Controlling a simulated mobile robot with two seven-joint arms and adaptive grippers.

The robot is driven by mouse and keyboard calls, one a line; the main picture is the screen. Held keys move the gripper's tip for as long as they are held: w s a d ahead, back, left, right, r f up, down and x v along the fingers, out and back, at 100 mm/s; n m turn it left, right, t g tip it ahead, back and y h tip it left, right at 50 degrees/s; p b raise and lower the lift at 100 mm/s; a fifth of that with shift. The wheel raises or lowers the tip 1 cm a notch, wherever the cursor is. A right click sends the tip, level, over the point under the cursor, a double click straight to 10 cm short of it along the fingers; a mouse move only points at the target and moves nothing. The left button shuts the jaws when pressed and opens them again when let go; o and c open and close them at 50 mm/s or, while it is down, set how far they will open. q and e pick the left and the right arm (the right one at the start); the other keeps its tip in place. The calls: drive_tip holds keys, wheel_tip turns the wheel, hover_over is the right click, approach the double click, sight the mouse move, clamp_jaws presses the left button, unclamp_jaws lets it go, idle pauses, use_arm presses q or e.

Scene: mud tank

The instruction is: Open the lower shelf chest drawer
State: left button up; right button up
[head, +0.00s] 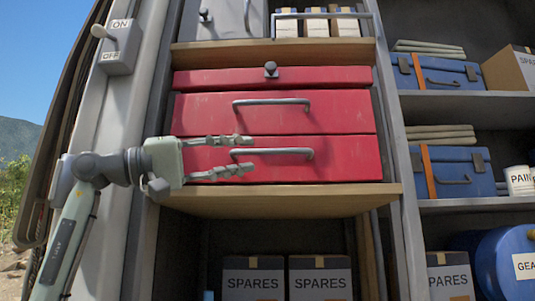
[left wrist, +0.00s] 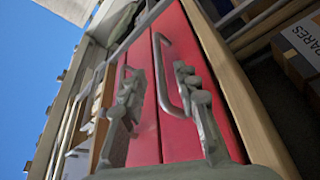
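A red metal chest stands on a wooden shelf in the head view. Its lower drawer (head: 340,160) looks closed and has a grey bar handle (head: 285,151). My left gripper (head: 245,155) is open in front of the drawer's left part, one finger above the handle's left end and one below. In the left wrist view the lower handle (left wrist: 160,70) runs between the two spread fingers. I cannot tell whether the fingers touch it. The upper drawer (head: 340,115) above also looks closed. My right gripper is not in view.
The wooden shelf board (head: 290,200) juts out just below the drawer. A grey post with an ON/OFF switch (head: 118,45) stands at the left. Blue cases (head: 455,172) sit on shelves to the right, and SPARES boxes (head: 320,280) stand below.

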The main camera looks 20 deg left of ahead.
sight(262, 153)
use_arm(q)
drive_tip(key=x, duration=0.6)
drive_tip(key=shift+d+p, duration=0.15)
drive_tip(key=shift+p, duration=0.25)
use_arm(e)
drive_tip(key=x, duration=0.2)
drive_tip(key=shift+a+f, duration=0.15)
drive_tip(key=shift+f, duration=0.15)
use_arm(q)
drive_tip(key=shift+c, duration=0.5)
clamp_jaws()
